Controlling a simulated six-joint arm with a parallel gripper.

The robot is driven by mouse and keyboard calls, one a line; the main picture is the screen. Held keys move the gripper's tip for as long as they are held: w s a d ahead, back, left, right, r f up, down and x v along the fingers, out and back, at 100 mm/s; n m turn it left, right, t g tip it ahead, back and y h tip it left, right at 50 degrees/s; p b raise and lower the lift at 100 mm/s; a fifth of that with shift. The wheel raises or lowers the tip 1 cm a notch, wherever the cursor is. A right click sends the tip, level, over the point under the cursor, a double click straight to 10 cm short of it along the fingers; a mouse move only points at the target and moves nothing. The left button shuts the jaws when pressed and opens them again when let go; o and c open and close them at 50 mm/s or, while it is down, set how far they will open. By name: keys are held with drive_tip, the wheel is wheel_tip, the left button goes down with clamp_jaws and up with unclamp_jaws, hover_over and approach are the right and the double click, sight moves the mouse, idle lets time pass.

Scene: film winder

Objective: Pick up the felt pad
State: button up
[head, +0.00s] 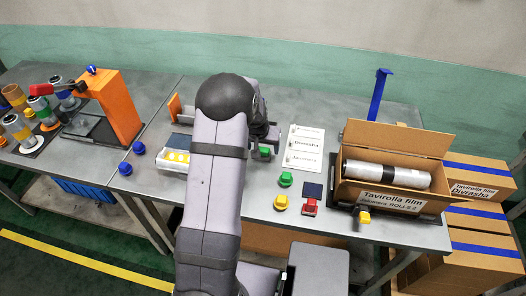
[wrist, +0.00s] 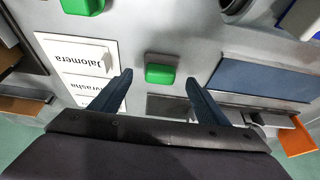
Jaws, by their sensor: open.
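A small rounded green block (wrist: 160,74), which looks to be the felt pad though I cannot be sure, lies on the grey table. In the wrist view it sits just beyond and between my fingertips. In the head view the block (head: 265,152) shows beside my arm, partly hidden. My gripper (wrist: 158,88) is open and empty, with one dark finger to each side of the block's line. Its height above the table is hard to tell. In the head view my arm hides most of the gripper.
White label cards (wrist: 88,62) lie left of the block in the wrist view, a dark blue panel (wrist: 262,80) right. Another green piece (head: 285,179), a yellow piece (head: 280,202) and a red item (head: 310,207) stand nearby. An open film carton (head: 375,198) stands right.

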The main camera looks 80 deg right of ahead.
drive_tip(key=shift+p+x, duration=0.3)
drive_tip(key=shift+x, duration=1)
drive_tip(key=c, duration=1.1)
drive_tip(key=shift+c, duration=0.2)
